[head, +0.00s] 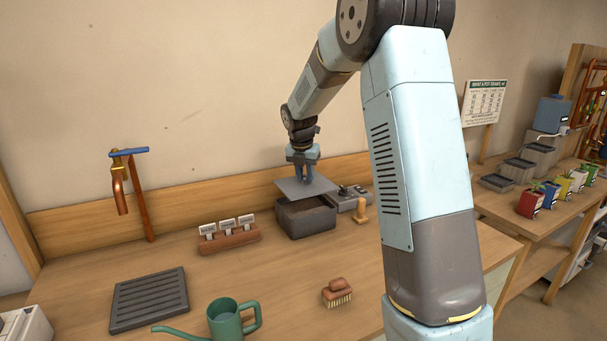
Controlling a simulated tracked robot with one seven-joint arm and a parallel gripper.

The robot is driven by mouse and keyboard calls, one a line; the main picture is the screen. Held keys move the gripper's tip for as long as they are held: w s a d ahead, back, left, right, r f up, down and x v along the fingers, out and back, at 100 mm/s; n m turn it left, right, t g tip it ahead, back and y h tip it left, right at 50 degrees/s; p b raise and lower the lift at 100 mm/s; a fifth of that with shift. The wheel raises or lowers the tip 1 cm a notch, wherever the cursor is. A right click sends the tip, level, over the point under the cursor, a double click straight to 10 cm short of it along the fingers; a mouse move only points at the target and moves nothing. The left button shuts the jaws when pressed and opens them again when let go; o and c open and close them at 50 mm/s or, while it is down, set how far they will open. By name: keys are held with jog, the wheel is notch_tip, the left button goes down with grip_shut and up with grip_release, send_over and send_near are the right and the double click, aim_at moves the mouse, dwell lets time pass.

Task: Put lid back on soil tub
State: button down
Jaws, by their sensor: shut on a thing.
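The soil tub (306,219) is a dark grey rectangular box standing on the wooden bench near the back wall. The lid (293,188) is a flat, light grey plate just above the tub's opening. It looks slightly tilted, and a dark gap shows between it and the rim along the front. My gripper (305,177) points down and is shut on the lid from above, near its middle. The fingertips are small in this view, and the handle between them is hidden. Whether the lid touches the tub's back rim cannot be told.
A grey device (350,197) stands close to the tub's right, with a small wooden peg-like object (361,211) before it. A label holder (230,240) is at left. A brush (337,294), green watering can (230,319) and slatted drain mat (150,299) lie nearer. A copper tap (124,185) stands at left.

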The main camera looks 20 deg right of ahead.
aim_at(304, 186)
jog(key=shift+f, duration=3)
jog(key=shift+s+a+r, duration=0.1)
jog(key=shift+s, duration=0.05)
dwell(0.4)
jog(key=c, duration=0.8)
grip_release()
jog(key=o, duration=0.4)
jog(key=shift+o, duration=0.2)
